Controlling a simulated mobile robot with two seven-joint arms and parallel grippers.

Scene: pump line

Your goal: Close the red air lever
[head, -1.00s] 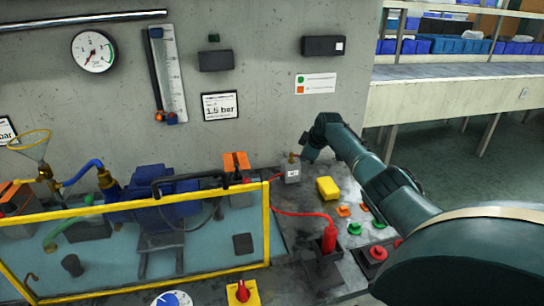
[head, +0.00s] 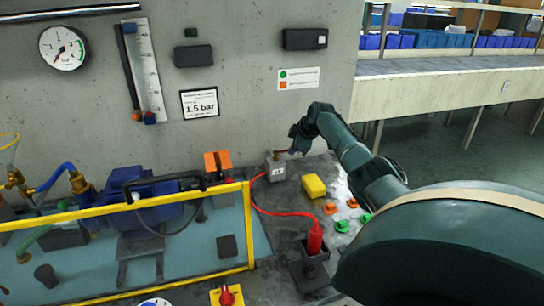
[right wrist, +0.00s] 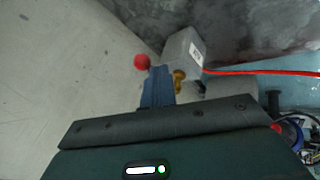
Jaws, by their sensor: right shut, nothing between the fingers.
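The air valve is a small grey box (head: 275,169) with a white label, standing by the wall. In the right wrist view the box (right wrist: 184,48) has a brass fitting (right wrist: 179,77) and a red hose. A red ball knob (right wrist: 141,61), which looks like the lever's end, shows just past my gripper's blue fingers. The lever's shaft is mostly hidden behind them. My right gripper (right wrist: 157,86) is shut and empty, close to the knob and fitting; I cannot tell whether it touches. In the head view the right gripper (head: 296,141) is above and right of the box. My left gripper is out of view.
A yellow block (head: 314,186) and orange and green pieces lie right of the box. A red cylinder (head: 315,238) stands in front, joined by the red hose (head: 262,205). A yellow-framed guard (head: 247,225) fronts the pump at left. The wall (head: 250,100) is close behind.

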